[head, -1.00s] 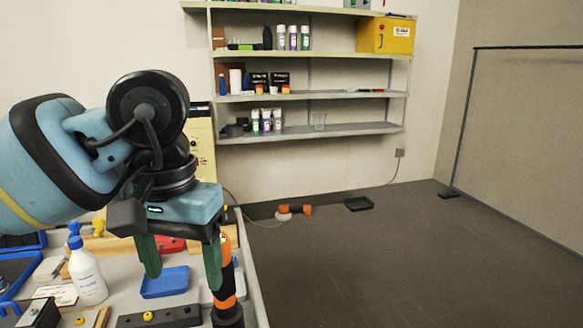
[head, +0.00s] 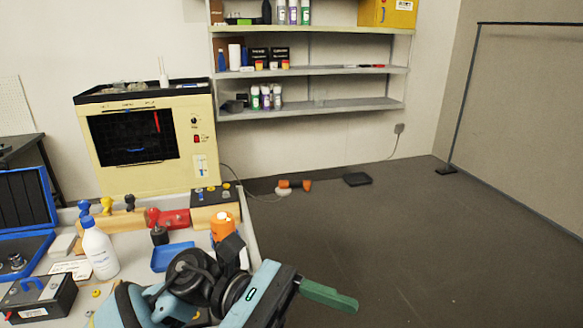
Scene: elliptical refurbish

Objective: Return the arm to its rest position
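My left arm comes in at the bottom of the head view, folded low over the table's right front edge. Its gripper (head: 328,295) points right, out past the table edge over the floor area. One green finger shows side-on with nothing visible against it. The other finger cannot be made out, so the opening is unclear. An orange-topped tool (head: 222,226) stands on the table just behind the arm, which hides its lower part. My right gripper is out of view.
The table holds a white bottle (head: 98,250), a blue tray (head: 172,256), a black box with a blue handle (head: 40,298) and an open blue case (head: 28,203). A cream machine (head: 150,140) stands behind. An orange tool (head: 293,184) lies on the floor.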

